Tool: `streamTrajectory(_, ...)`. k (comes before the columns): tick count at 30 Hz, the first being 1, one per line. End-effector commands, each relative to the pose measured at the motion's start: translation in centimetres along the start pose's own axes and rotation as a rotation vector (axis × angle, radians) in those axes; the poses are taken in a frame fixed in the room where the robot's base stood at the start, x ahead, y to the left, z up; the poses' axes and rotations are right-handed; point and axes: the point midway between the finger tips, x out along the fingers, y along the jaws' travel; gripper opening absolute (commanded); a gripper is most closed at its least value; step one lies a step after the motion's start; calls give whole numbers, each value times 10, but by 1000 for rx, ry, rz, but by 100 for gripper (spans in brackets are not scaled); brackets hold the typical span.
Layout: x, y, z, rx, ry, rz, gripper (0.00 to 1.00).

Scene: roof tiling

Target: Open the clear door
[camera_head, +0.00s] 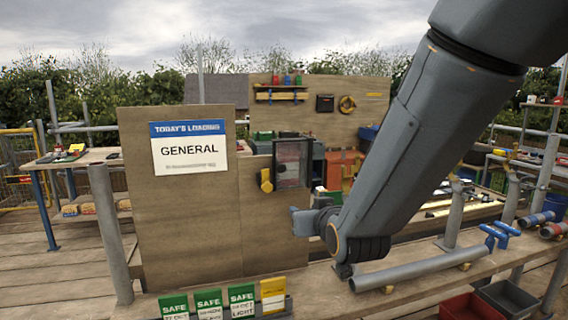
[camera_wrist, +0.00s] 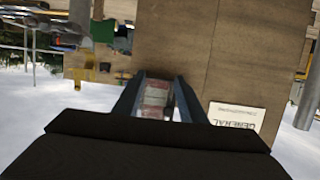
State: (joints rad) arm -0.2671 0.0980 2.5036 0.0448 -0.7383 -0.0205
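The clear door (camera_head: 292,163) is a see-through panel in a dark frame, upright at the right edge of the plywood board. It looks shut, though its latch and hinge side cannot be made out. My gripper (camera_head: 298,221) is below and in front of it in the head view, apparently apart from it. In the upside-down wrist view, the fingers of my gripper (camera_wrist: 158,78) stand apart. A pale and reddish panel (camera_wrist: 156,98) shows between them, probably the door; no contact is visible.
The plywood board (camera_head: 205,225) carries a "GENERAL" sign (camera_head: 188,150). A yellow box (camera_head: 266,180) is fixed left of the door. A grey pipe (camera_head: 420,271) lies on the front bench, with green tags (camera_head: 209,304) at its left. Red and dark bins (camera_head: 472,307) stand at lower right.

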Motion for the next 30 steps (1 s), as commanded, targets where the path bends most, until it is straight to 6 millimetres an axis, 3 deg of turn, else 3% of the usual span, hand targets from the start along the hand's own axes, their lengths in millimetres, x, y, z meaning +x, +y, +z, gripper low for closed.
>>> streamTrajectory(1, -2, -10, -21, -4, 70, -14, 38)
streamTrajectory(3, -4, -19, -45, -8, 159, -27, 38)
streamTrajectory(8, -10, -31, -75, -10, 273, -43, 38)
streamTrajectory(13, 0, -33, -84, -10, 295, -45, 38)
streamTrajectory(24, 49, -35, -98, -10, 293, -44, 38)
streamTrajectory(30, 62, -35, -101, -10, 292, -44, 38)
